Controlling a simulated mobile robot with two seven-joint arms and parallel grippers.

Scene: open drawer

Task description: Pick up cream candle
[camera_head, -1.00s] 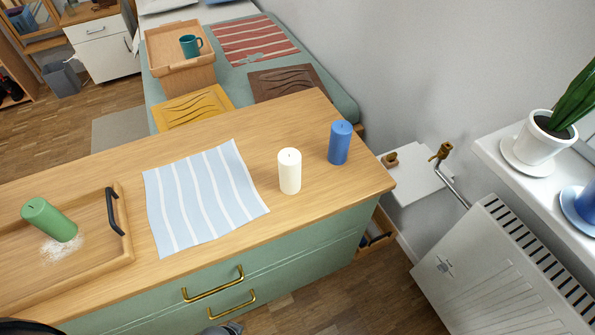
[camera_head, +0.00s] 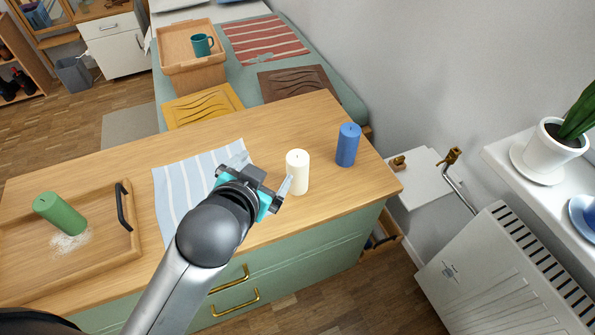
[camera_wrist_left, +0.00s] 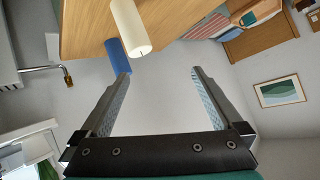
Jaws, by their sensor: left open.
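The cream candle (camera_head: 297,174) stands upright on the wooden dresser top, near its right front part. In the left wrist view the cream candle (camera_wrist_left: 131,28) shows at the top, above and left of the gap between the fingers. My left gripper (camera_head: 264,171) is open and empty, just left of the cream candle. One fingertip appears close to the candle's left side; whether it touches cannot be told. In the left wrist view the open fingers (camera_wrist_left: 158,75) have nothing between them. My right gripper is not in view.
A blue candle (camera_head: 348,146) stands behind and right of the cream one. A striped cloth (camera_head: 172,190) lies partly under my arm in the picture. A wooden tray (camera_head: 110,250) with a green candle (camera_head: 60,214) is at left. A radiator (camera_head: 490,270) is beyond the right edge.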

